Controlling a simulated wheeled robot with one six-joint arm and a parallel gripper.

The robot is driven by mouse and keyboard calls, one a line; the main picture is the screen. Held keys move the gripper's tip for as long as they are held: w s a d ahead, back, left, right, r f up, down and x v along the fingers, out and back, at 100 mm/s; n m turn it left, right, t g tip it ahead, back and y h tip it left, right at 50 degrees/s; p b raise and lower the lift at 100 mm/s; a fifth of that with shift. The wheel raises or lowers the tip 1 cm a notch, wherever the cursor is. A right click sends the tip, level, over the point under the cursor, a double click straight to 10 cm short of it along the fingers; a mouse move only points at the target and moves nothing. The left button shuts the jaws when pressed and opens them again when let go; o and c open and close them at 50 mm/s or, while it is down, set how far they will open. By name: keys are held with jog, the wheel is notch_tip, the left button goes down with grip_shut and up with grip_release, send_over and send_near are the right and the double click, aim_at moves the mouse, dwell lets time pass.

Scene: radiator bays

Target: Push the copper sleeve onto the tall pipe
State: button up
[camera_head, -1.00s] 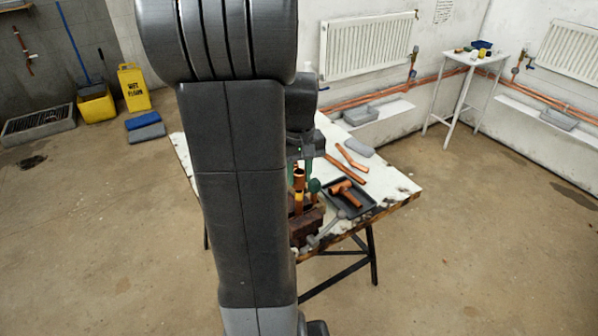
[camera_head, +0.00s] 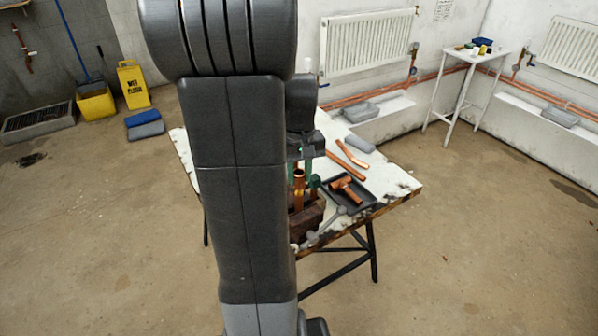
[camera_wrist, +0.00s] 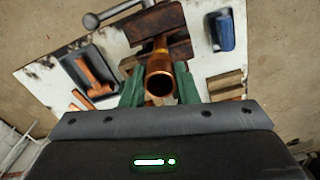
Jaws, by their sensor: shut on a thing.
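My gripper (camera_wrist: 159,86) has green fingers on both sides of the copper sleeve (camera_wrist: 160,68) and is shut on it. The sleeve's open end faces the wrist camera, with a dark bore. Copper shows beyond it towards the brown vise (camera_wrist: 165,22), in line with the tall pipe; the wrist view does not show clearly where sleeve ends and pipe begins. In the head view the upright copper (camera_head: 299,186) stands above the vise (camera_head: 308,216), beside a green finger. My arm hides the left of this area, so how far the sleeve sits over the pipe cannot be told.
A dark tray (camera_head: 364,199) with a copper tee fitting (camera_head: 345,188) lies right of the vise. Loose copper pipes (camera_head: 352,155) lie behind it on the white worktable (camera_head: 398,180). A blue object (camera_wrist: 224,31) lies on the table's other side.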

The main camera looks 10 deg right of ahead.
jog(key=shift+f, duration=0.1)
dwell(0.3)
jog(key=shift+f+b, duration=0.55)
jog(key=shift+f, duration=0.25)
jog(key=o, duration=1)
jog(key=shift+r, duration=0.2)
jog(key=shift+r+p, duration=3)
jog(key=shift+r, duration=0.4)
